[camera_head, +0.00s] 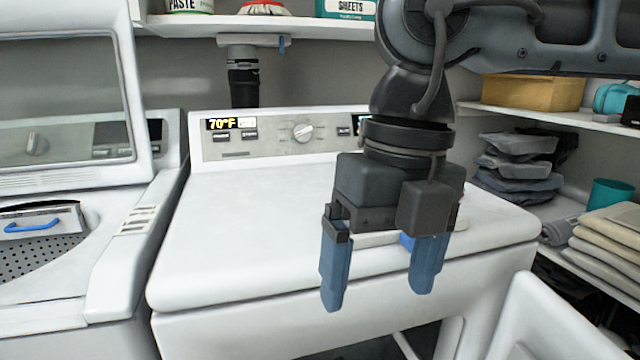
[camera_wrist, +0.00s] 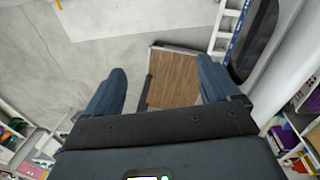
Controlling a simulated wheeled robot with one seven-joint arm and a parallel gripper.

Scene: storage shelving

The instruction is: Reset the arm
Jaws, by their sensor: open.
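My gripper (camera_head: 375,285) hangs from my arm, pointing down, in front of the white dryer (camera_head: 250,230). In the wrist view my gripper (camera_wrist: 160,88) is also open and empty, with grey floor and a brown wooden panel (camera_wrist: 174,80) seen past the fingers. My arm comes in from the upper right of the head view and hides part of the dryer's control panel (camera_head: 285,135).
A washer (camera_head: 110,260) with its lid (camera_head: 70,95) raised stands at the left. Shelves at the right hold folded towels (camera_head: 610,240), folded grey clothes (camera_head: 515,165), a teal cup (camera_head: 610,195) and a yellow box (camera_head: 535,92). An upper shelf (camera_head: 230,25) runs above the dryer. A white door (camera_head: 545,320) stands at the lower right.

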